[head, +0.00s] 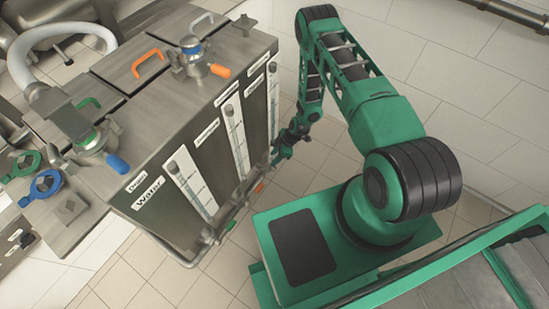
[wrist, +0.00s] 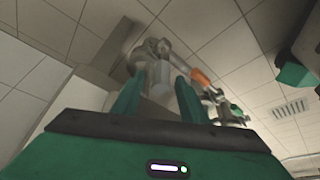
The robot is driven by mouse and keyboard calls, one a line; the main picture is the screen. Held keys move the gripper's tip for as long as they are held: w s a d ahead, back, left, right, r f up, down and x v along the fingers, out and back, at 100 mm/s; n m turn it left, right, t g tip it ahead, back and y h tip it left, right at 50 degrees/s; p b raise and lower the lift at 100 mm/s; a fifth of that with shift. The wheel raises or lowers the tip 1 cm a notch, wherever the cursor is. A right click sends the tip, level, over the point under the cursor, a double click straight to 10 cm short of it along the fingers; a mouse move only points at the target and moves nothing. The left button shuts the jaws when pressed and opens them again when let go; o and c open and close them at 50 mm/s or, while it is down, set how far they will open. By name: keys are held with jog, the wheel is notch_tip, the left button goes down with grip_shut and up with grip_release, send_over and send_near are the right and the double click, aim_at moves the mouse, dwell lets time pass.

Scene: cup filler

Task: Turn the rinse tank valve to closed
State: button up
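The metal tank unit (head: 195,140) stands left of my arm, with several gauge strips and small labels on its front; one reads "Water", and I cannot make out a rinse label. An orange valve handle (head: 260,187) shows low at the unit's front edge. In the wrist view an orange handle (wrist: 201,77) sits on grey metal pipework (wrist: 160,72), beyond and right of my fingers. My gripper (head: 281,150) is beside the unit's right front side. In the wrist view its two green fingers (wrist: 157,103) are apart, with nothing visibly held between them.
A metal pipe rail (head: 205,250) runs along the unit's lower front. Blue (head: 118,163) and orange (head: 220,71) levers sit on its top. A green part (wrist: 236,108) shows beyond the orange handle in the wrist view. Tiled floor (head: 150,290) is clear in front.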

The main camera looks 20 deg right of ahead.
jog(key=shift+a+f, duration=0.15)
jog(key=shift+f, duration=0.2)
jog(key=shift+c, duration=0.3)
